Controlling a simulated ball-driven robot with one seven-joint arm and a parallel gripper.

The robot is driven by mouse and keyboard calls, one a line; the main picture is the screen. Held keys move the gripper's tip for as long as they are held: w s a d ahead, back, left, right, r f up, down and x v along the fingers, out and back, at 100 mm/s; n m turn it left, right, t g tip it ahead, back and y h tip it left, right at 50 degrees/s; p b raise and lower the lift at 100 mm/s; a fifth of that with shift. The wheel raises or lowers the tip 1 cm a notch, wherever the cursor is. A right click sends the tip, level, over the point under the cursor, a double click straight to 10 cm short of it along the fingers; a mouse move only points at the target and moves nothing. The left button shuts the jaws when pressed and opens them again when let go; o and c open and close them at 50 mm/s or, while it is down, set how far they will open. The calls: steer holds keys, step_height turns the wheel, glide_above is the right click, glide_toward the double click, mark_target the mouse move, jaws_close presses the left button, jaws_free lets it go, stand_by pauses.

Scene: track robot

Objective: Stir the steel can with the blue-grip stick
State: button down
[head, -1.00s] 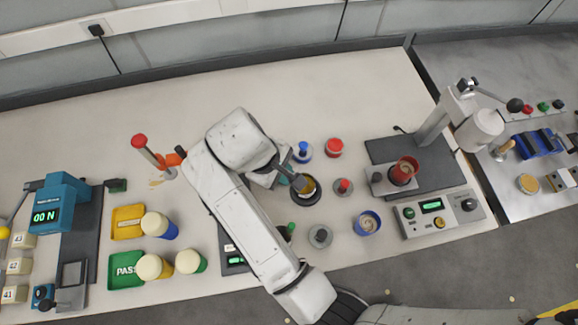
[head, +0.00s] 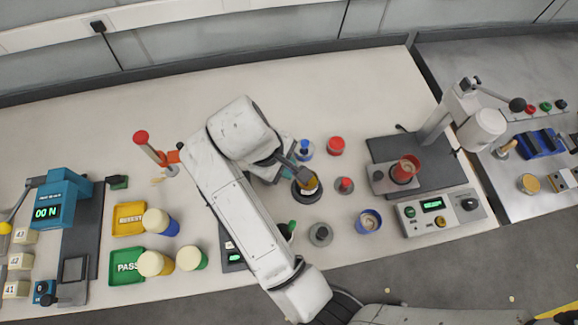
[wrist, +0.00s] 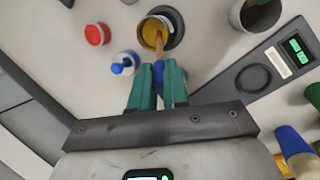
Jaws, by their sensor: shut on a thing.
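The steel can (wrist: 152,36) has yellow contents and sits in a dark round holder, seen at the top of the wrist view. In the head view the can (head: 313,185) is partly covered by my gripper (head: 300,174). In the wrist view my gripper (wrist: 158,68) has teal fingers shut on the stick's blue grip (wrist: 158,74). The stick's brown shaft (wrist: 159,46) reaches over the can's rim, and its lower end appears to be inside the yellow contents. How deep it goes cannot be told.
A red-capped container (wrist: 96,34) and a blue-topped container (wrist: 124,63) stand near the can. A dark-mouthed cup (wrist: 262,12) stands on the other side, near a scale (wrist: 252,78) with a green display. Free bench lies behind the containers (head: 330,95).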

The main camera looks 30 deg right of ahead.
steer(key=v, duration=0.4)
steer(key=shift+w+a+r, duration=0.15)
steer(key=shift+r, duration=0.1)
stand_by(0.9)
